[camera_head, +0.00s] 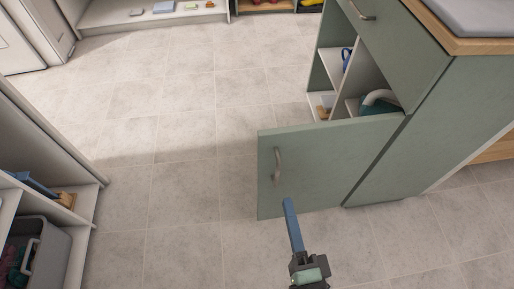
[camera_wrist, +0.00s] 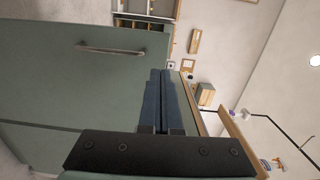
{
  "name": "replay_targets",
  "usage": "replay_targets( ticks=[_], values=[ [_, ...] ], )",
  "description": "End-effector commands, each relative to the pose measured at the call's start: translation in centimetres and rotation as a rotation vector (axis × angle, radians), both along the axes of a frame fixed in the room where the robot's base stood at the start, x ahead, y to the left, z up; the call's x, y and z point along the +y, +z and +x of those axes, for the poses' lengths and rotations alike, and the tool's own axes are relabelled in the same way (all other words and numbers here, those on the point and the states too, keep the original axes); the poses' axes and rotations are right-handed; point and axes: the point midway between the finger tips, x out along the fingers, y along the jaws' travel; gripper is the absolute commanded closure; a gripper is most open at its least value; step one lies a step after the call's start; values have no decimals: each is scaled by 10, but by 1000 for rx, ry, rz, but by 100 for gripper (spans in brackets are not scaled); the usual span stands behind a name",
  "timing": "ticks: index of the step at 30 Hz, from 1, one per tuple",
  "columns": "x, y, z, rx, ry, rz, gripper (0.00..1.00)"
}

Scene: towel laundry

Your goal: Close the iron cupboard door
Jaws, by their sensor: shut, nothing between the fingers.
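The green cupboard door (camera_head: 325,160) stands open in the head view, swung out from the green cabinet (camera_head: 425,130). Its grey bar handle (camera_head: 277,165) is near the free edge. Behind the door, a white and teal item that looks like an iron (camera_head: 380,98) shows in part on a shelf. My gripper (camera_head: 289,204) is shut and empty, its blue fingers by the door's lower edge on the handle side; I cannot tell whether they touch. In the wrist view, a green panel (camera_wrist: 70,75) with a handle (camera_wrist: 110,48) fills the left, beside my shut fingers (camera_wrist: 162,75).
A closed green drawer front (camera_head: 385,45) with a handle is above the open compartment. A shelf unit with a grey basket (camera_head: 40,250) stands at the left. White shelving (camera_head: 150,15) is at the back. The tiled floor (camera_head: 180,130) between them is clear.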

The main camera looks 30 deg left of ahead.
Motion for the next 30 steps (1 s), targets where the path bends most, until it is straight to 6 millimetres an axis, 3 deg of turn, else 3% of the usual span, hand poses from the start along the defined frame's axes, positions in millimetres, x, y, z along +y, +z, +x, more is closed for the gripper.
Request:
replay_targets(
  ticks=[1, 5, 21, 30],
  values=[
    [-1, -8, -4, 10, -3, 17, 100],
    [3, -7, 0, 13, -3, 32, 100],
    [66, -6, 84, 9, 0, 29, 100],
    [82, -6, 106, 10, -3, 27, 100]
  ],
)
